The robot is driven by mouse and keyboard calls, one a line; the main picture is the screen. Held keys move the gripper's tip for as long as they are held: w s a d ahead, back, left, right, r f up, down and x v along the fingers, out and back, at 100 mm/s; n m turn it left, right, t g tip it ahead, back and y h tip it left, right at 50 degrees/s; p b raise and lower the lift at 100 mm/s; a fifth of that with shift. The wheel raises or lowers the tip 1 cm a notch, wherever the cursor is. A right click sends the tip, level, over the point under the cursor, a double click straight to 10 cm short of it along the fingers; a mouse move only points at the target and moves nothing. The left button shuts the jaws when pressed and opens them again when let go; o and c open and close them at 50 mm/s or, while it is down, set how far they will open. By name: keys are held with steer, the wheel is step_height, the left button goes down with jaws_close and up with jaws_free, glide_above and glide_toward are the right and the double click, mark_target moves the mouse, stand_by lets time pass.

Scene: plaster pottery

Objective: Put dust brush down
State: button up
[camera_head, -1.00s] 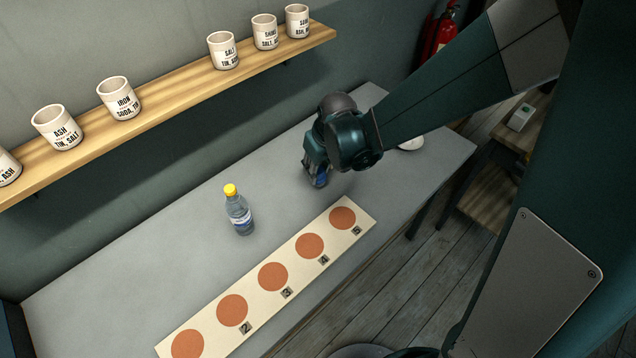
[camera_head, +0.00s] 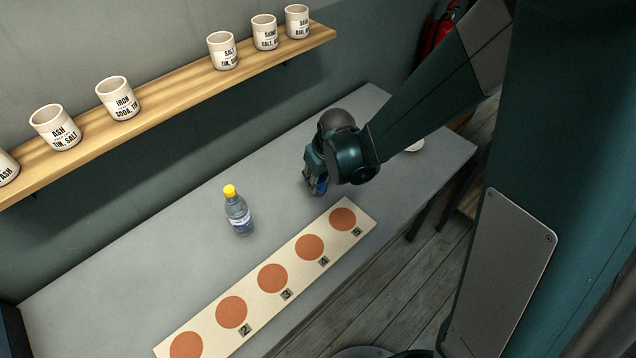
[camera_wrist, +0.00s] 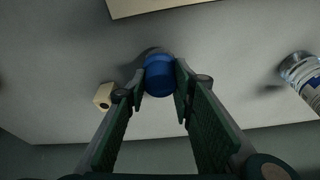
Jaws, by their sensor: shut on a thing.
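My gripper (camera_head: 316,187) points down close over the grey table, right of the bottle and behind the numbered board. In the wrist view its two fingertips (camera_wrist: 159,84) are shut on a blue, rounded thing (camera_wrist: 159,72), which I take to be the dust brush. Its blue also shows low between the fingers in the head view (camera_head: 320,188). I see mostly its blue end; no bristles are visible. I cannot tell whether its lower end touches the table. A small beige block with a dark round spot (camera_wrist: 102,97) lies beside the left finger.
A clear bottle with a yellow cap (camera_head: 238,212) stands on the table (camera_head: 150,255). A pale board (camera_head: 255,300) with several numbered orange discs lies along the front edge. A white round thing (camera_head: 415,146) is partly behind my arm. A wooden shelf (camera_head: 170,97) holds several labelled cups.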

steer(key=shift+f, duration=0.8)
steer(key=shift+f, duration=0.15)
steer(key=o, duration=0.9)
steer(key=shift+r, duration=0.25)
steer(key=p+v, duration=0.1)
steer(key=v, duration=1)
steer(key=shift+s+r, duration=0.15)
steer(key=shift+r, duration=0.2)
steer(key=shift+d, duration=0.1)
